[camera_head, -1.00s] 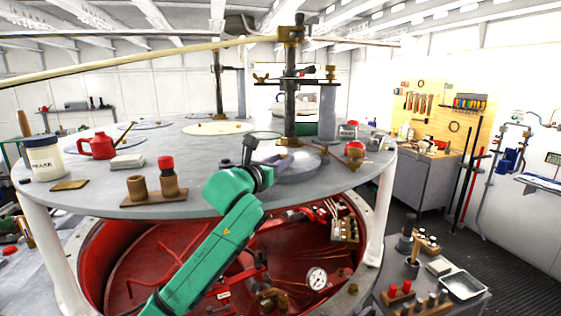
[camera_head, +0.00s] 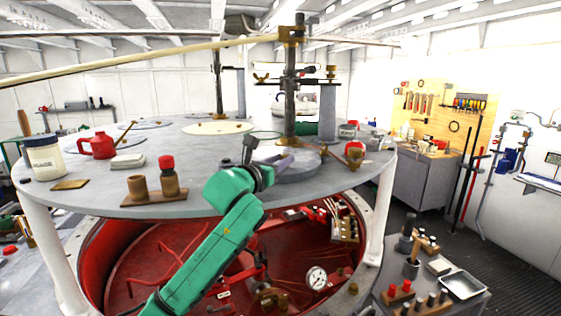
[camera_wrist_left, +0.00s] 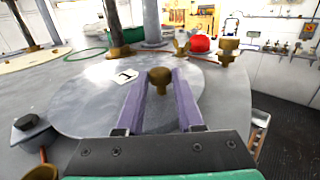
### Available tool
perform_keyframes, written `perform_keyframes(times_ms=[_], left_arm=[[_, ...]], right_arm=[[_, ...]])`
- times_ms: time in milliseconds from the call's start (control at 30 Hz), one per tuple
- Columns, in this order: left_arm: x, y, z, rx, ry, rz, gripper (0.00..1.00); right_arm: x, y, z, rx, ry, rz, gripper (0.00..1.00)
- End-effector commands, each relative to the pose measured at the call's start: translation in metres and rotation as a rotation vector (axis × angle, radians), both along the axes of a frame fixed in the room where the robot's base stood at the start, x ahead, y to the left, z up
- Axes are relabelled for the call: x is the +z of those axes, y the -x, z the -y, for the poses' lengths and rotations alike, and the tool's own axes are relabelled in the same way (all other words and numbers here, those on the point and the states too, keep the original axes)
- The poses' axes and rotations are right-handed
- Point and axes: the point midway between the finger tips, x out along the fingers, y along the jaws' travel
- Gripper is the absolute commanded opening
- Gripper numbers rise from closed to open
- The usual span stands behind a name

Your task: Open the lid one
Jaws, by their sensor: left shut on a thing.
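The lid (camera_head: 300,172) is a grey round disc on the large grey table, and it looks flat on the tabletop. In the left wrist view the lid (camera_wrist_left: 85,108) fills much of the middle, with a small white card (camera_wrist_left: 124,75) on it. A brass knob (camera_wrist_left: 160,76) stands up from it. My left gripper (camera_head: 284,162) reaches over the lid from the near edge, and its purple fingers (camera_wrist_left: 160,92) are shut on the knob, one on each side. My green left arm hides part of the table edge. My right gripper is out of view.
The grey tabletop (camera_head: 95,197) carries a red can (camera_head: 98,145), a white jar (camera_head: 44,158) and a wooden block with cylinders (camera_head: 153,198). A post (camera_head: 290,95) rises behind the lid. Below is an open red pit (camera_head: 130,265). A brass wing-nut fitting (camera_wrist_left: 228,50) stands beyond the lid.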

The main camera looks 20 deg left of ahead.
Motion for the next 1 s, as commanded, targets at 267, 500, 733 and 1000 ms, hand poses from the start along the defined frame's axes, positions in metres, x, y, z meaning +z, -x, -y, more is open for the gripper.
perform_keyframes(times_ms=[267, 500, 733, 1000], left_arm=[[-0.009, -0.002, 0.001, -0.001, -0.001, -0.02, 0.0], [-0.011, -0.008, 0.002, 0.031, -0.002, -0.027, 0.0], [-0.009, -0.038, -0.001, 0.206, 0.001, -0.021, 0.0], [-0.009, -0.048, -0.003, 0.274, 0.0, -0.016, 0.0]], right_arm=[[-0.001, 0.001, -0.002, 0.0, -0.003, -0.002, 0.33], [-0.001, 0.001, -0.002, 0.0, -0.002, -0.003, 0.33], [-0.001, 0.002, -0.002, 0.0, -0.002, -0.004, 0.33], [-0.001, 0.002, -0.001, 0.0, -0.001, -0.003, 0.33]])
